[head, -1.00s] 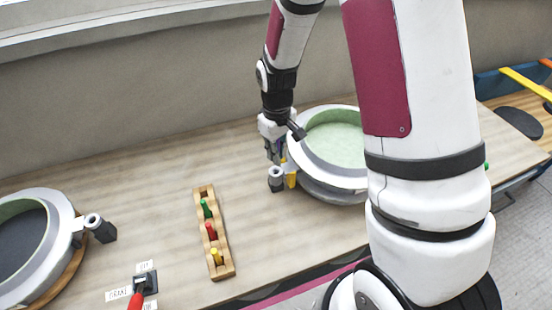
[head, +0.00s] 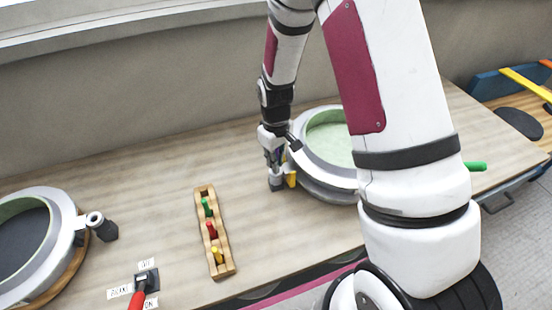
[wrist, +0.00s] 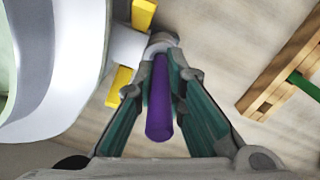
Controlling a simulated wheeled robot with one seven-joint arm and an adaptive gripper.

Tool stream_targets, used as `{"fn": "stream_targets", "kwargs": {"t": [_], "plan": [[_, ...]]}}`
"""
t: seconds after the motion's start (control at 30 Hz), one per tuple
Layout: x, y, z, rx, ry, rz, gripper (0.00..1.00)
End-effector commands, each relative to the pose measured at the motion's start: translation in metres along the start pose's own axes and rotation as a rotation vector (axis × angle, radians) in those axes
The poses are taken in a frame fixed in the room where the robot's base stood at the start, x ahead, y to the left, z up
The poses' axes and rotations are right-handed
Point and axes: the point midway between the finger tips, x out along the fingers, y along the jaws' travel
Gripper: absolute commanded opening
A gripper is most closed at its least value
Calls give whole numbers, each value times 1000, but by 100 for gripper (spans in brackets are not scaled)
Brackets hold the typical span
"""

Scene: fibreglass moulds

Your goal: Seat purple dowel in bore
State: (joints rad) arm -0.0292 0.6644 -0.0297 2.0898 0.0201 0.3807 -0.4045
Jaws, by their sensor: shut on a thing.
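The purple dowel (wrist: 160,105) is held lengthwise between the green-sided fingers of my gripper (wrist: 163,62) in the wrist view. Its far end meets the grey ring-topped boss (wrist: 162,40) on the side of the right mould (wrist: 55,80). The fingertips hide the bore's mouth, so I cannot tell how deep the dowel sits. In the head view, my gripper (head: 275,165) points down right over the boss (head: 277,185), covering its top. The right mould (head: 315,178) is round, with a pale green inside.
A wooden rack (head: 226,268) with green, red and yellow pegs stands left of my gripper. Yellow clamp parts (wrist: 119,86) flank the boss's arm closely. Another mould (head: 68,225) with its own boss (head: 105,230) is at far left. A red-handled switch (head: 146,281) sits at the front edge.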

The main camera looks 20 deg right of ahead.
Motion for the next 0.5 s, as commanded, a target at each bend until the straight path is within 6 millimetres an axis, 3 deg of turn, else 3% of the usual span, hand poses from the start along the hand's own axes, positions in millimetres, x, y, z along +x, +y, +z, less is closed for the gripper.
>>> {"fn": "stream_targets", "kwargs": {"t": [0.27, 0.3, 0.37, 0.5], "plan": [[6, 0, 0, 0, 0, 0, 0], [5, 0, 0, 0, 0, 0, 16], [5, 0, 0, 0, 0, 0, 29], [5, 0, 0, 0, 0, 0, 31]]}}
